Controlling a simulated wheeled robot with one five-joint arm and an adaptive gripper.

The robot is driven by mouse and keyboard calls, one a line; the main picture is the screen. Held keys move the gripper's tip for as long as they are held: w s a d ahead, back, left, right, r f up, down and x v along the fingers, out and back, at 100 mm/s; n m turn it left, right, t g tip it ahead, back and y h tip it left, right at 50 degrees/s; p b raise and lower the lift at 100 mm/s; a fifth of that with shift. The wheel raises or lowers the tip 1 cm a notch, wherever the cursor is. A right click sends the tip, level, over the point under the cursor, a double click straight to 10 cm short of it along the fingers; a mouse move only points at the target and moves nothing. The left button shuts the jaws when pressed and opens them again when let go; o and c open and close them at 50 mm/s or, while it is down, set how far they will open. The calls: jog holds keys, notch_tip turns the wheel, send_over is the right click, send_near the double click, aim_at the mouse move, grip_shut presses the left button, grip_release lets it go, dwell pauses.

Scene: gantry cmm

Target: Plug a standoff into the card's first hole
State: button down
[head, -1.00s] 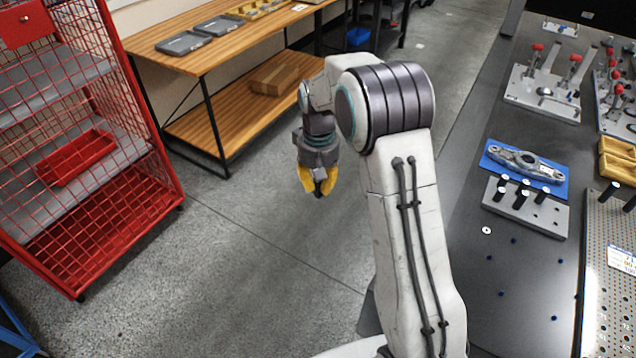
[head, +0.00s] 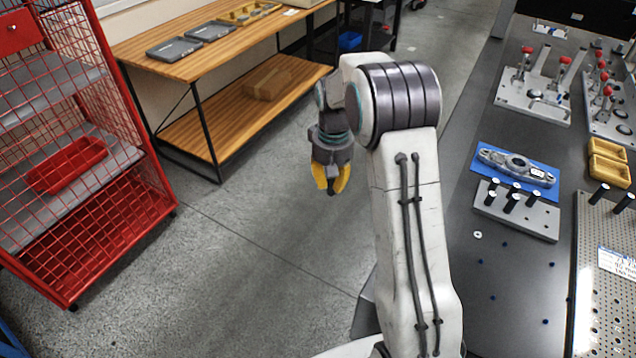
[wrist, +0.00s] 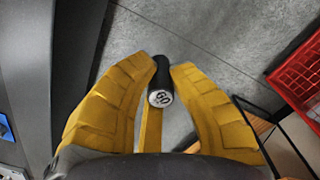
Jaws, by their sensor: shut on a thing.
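My gripper (head: 331,180) hangs over the floor with its yellow fingers closed on a black cylindrical standoff. More black standoffs with white tops (head: 512,199) stand in a grey block on the dark bench at right. A perforated plate (head: 590,235) lies at the bench's right front, cut off by the picture edge. A white printed card (head: 618,264) lies on it; its text is too small to read. My gripper is well left of the plate.
Two black standoffs (head: 599,194) stand at the plate's far edge. A metal part on a blue mat (head: 482,165), yellow bins (head: 608,162) and red-handled clamps (head: 535,97) occupy the bench. A red wire cage (head: 130,190) and wooden table (head: 180,72) stand left; floor between is clear.

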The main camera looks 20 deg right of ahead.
jog(key=s+d+m+p, duration=0.1)
jog(key=s+d+m, duration=0.3)
jog(key=d, duration=0.5)
jog(key=s+d+m+p, duration=0.1)
jog(key=s+d+m, duration=0.1)
jog(key=s+d, duration=0.6)
jog(key=s+d+m+p, duration=0.2)
jog(key=s+d+m, duration=0.15)
jog(key=d, duration=0.75)
jog(key=s+d+m+p, duration=0.1)
jog(key=s+d+m, duration=0.3)
jog(key=s, duration=0.6)
jog(key=s+d+r+m, duration=0.1)
jog(key=s+d+m, duration=0.3)
jog(key=s+d, duration=0.3)
jog(key=s+d+m+p, duration=0.1)
jog(key=s+d+m, duration=0.4)
jog(key=s, duration=0.9)
jog(key=shift+s+d+r+p, duration=0.3)
jog(key=shift+s+d, duration=0.1)
jog(key=shift+d, duration=0.3)
jog(key=shift+f, duration=0.1)
jog(key=shift+f, duration=0.1)
jog(key=shift+f+b, duration=2.7)
jog(key=shift+f, duration=0.35)
